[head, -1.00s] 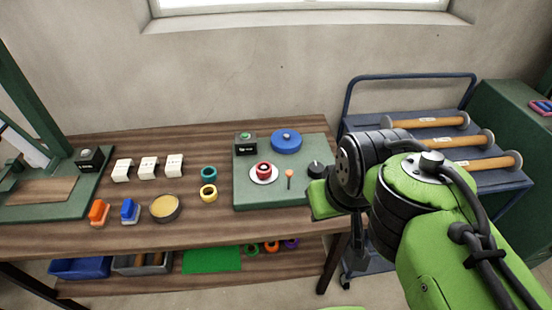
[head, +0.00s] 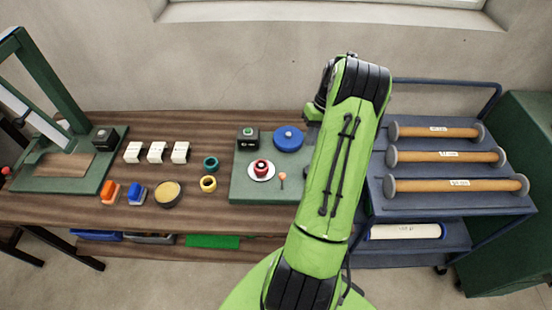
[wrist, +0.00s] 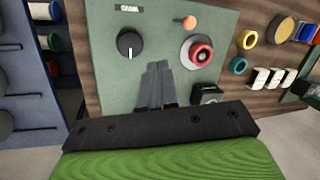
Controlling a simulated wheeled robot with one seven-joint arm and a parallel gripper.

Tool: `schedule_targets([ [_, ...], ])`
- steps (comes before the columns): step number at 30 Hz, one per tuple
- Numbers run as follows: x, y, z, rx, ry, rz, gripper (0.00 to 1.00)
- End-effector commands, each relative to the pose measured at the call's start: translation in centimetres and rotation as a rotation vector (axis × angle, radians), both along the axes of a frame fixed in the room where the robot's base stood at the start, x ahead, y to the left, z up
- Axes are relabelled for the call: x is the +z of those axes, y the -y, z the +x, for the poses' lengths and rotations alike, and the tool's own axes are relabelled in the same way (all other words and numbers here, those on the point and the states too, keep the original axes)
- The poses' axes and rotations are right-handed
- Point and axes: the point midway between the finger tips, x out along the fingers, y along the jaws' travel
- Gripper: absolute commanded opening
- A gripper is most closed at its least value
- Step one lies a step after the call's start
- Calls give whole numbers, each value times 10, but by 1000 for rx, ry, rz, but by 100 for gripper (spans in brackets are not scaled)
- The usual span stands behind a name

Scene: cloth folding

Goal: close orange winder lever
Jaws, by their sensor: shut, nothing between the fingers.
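The orange winder lever (head: 282,176) is a small orange knob on a thin stem. It sits on the green winder plate (head: 240,192), right of a red spool (head: 261,167) on a white disc. In the wrist view the orange knob (wrist: 188,22) is at the top, beyond my fingertips and a little to their right. My gripper (wrist: 157,72) is shut and empty, pointing over the plate between the black dial (wrist: 130,43) and the red spool (wrist: 201,54). In the head view my green arm hides the gripper and the plate's right part.
A blue round piece (head: 289,138) and a box with a green button (head: 248,138) stand at the plate's back. Teal and yellow rings (head: 208,184) lie left of it. A blue cart (head: 450,205) with several rolls stands to the right.

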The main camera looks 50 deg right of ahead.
Motion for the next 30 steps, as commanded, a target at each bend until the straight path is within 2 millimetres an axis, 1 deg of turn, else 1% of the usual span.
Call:
schedule_targets([
  [7,-2,-1,0,1,-1,0,0],
  [10,-7,-3,1,2,-2,2,0],
  [14,-28,-10,2,2,-3,4,0],
  [24,-100,-31,7,2,-2,5,0],
  [27,-100,-48,15,5,-1,2,0],
  [30,-104,-58,19,3,-2,1,0],
])
